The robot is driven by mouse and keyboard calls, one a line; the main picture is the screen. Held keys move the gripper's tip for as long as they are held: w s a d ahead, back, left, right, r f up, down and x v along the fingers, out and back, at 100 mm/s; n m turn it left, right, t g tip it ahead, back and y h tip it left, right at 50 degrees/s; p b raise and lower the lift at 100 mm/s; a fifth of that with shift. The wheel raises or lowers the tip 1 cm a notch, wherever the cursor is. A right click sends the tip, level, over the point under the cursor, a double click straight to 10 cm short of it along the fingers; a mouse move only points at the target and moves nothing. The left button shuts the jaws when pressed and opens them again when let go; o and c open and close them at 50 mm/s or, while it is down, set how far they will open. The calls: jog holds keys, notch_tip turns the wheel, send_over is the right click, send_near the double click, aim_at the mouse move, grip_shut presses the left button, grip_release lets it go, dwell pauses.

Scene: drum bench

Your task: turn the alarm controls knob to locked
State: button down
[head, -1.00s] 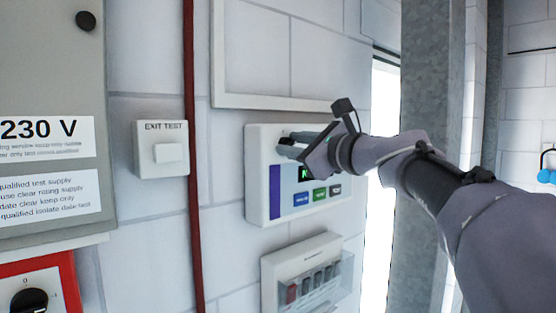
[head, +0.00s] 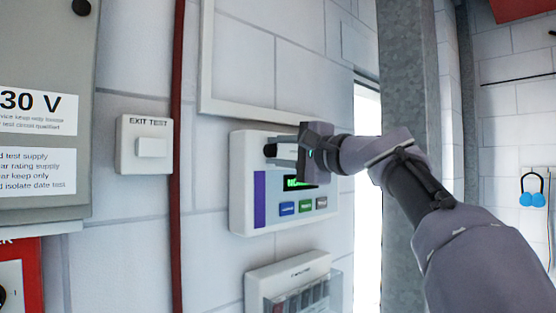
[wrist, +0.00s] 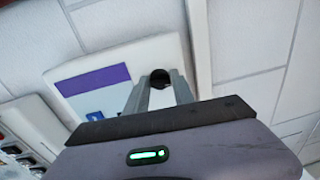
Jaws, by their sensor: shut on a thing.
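The alarm controls panel (head: 243,190) is a white wall box with a purple strip, a lit green display (head: 298,183) and a row of small coloured buttons. Its black knob (head: 270,150) is near the top left corner. My gripper (head: 277,151) reaches in from the right and is shut on the knob. In the wrist view, the knob (wrist: 160,77) sits between the tips of my gripper (wrist: 161,84). The fingers hide part of the knob, and I cannot read its pointer or marks.
An exit test switch (head: 145,146) and a red pipe (head: 177,210) are to the left. A box with a clear cover (head: 290,283) is just below the panel. A white frame (head: 207,60) is above it. A steel column (head: 408,110) stands right, behind my arm.

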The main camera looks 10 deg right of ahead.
jog(key=shift+w+f+n+b, duration=0.1)
jog(key=shift+f+n+b, duration=0.1)
jog(key=shift+n, duration=0.4)
jog(key=shift+f+n+b, duration=0.1)
jog(key=shift+n+b, duration=0.1)
jog(key=shift+n, duration=0.4)
jog(key=shift+r, duration=0.1)
jog(key=c, duration=1.4)
grip_release()
jog(key=b+v, duration=0.5)
jog(key=v, duration=1.2)
jog(key=shift+d, duration=0.2)
